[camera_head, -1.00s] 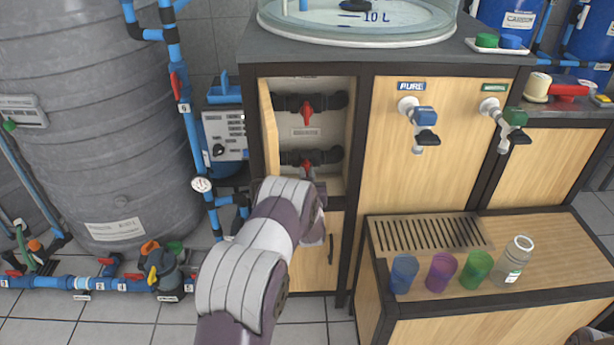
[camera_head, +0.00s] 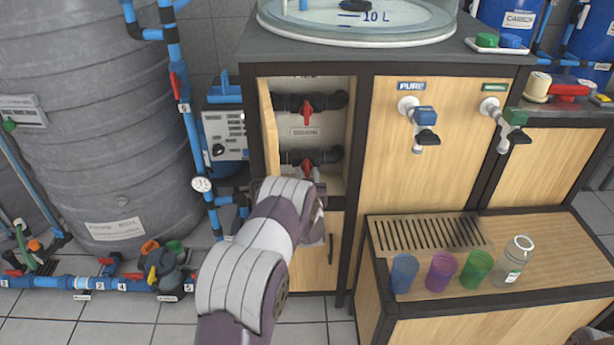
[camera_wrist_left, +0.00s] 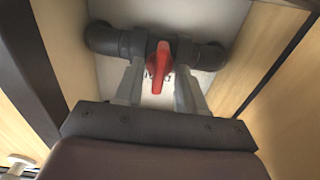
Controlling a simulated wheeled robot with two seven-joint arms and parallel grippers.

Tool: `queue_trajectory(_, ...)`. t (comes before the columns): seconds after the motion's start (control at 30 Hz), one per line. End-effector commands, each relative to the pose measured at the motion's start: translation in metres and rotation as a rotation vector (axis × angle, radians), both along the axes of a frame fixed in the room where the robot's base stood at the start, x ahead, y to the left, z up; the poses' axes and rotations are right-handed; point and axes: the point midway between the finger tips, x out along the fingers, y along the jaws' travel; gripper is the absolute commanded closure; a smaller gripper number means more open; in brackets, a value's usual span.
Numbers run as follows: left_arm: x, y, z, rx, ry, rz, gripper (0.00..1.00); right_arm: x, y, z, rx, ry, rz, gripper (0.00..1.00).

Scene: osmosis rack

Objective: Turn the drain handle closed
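Two red valve handles sit on dark pipes inside the open cabinet bay, an upper one (camera_head: 307,108) and a lower one (camera_head: 307,166). Their labels are too small to read, so I cannot tell by name which is the drain handle. My left gripper (camera_head: 313,178) is at the lower handle, mostly hidden behind my own wrist in the head view. In the left wrist view, the two grey fingers of the left gripper (camera_wrist_left: 159,85) stand apart on either side of a red handle (camera_wrist_left: 160,65), with gaps showing on both sides. My right gripper is not in view.
Blue pipes and a grey tank (camera_head: 100,130) are at left. Cups and a bottle (camera_head: 515,260) stand on the bench at right.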

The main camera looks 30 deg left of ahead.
Motion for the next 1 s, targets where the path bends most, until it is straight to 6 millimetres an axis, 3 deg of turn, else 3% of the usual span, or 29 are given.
queue_trajectory(0.17, -0.025, -0.017, 0.003, -0.001, 0.003, -0.002, 0.61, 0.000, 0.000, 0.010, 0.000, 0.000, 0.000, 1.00)
queue_trajectory(0.5, -0.096, -0.059, 0.001, 0.000, 0.004, -0.002, 0.61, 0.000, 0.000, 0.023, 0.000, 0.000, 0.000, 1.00)
queue_trajectory(0.67, -0.107, -0.066, 0.000, 0.000, 0.001, -0.001, 0.61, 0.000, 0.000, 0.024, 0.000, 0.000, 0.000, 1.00)
queue_trajectory(1.0, -0.107, -0.066, 0.000, 0.000, 0.001, 0.000, 0.61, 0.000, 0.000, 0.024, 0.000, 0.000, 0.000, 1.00)
